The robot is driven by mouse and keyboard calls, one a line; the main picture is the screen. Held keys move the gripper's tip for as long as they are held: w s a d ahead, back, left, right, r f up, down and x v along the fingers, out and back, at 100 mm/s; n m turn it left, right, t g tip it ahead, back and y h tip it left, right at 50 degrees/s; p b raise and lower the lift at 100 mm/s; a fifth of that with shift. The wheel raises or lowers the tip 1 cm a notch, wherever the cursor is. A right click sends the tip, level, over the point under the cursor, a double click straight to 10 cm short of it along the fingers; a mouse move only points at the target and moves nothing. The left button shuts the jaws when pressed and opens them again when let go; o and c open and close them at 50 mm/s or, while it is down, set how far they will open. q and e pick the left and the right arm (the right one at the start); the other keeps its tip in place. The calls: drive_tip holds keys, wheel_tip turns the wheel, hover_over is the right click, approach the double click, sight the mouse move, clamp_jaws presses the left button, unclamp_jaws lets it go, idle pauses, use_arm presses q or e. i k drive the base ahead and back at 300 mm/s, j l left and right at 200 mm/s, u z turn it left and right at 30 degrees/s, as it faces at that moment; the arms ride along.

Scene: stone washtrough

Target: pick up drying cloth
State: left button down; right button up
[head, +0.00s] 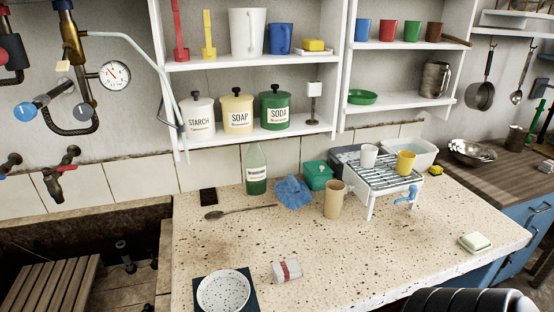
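A crumpled blue cloth (293,192) lies on the speckled stone counter (240,235), in a loose heap. It is between the green bottle and the tan cup. A small white bundle with a red band (287,271) lies near the counter's front; I cannot tell whether it is folded cloth. No gripper fingers show in the head view. A dark ribbed shape at the lower right edge seems to be part of me.
Near the cloth stand a green bottle (256,170), a green box (318,175), a tan cup (334,199) and a wire rack (378,172) with cups. A long spoon (238,212) lies to its left. The counter's front middle is mostly clear.

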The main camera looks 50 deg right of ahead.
sight(286, 270)
drive_tip(key=z, duration=1.5)
drive_tip(key=k+l, duration=0.05)
drive_tip(key=l, duration=0.05)
